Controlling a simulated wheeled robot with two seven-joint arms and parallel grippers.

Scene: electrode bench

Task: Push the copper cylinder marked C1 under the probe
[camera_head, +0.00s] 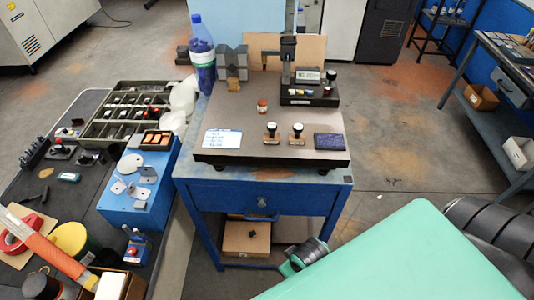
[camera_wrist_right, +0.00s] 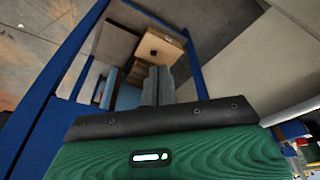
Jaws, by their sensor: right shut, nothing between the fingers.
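A small copper-coloured cylinder (camera_head: 262,106) stands upright on the dark plate (camera_head: 240,115) on top of the blue bench; its marking is too small to read. The probe (camera_head: 265,57) hangs from an arm on a dark stand (camera_head: 288,60), behind the cylinder and slightly right of it. They are clearly apart. My right gripper (camera_head: 288,268) is low beside the bench's right front leg, below the tabletop and far from the cylinder. In the right wrist view its fingers (camera_wrist_right: 158,85) are together and empty, pointing towards the bench's lower shelf. My left gripper is out of view.
Two black-knobbed blocks (camera_head: 271,133) (camera_head: 297,133), a dark blue pad (camera_head: 328,142) and a white card (camera_head: 222,139) lie near the plate's front. A device box (camera_head: 310,93) stands beside the probe stand. A bottle (camera_head: 202,55) and grey V-block (camera_head: 232,63) stand back left.

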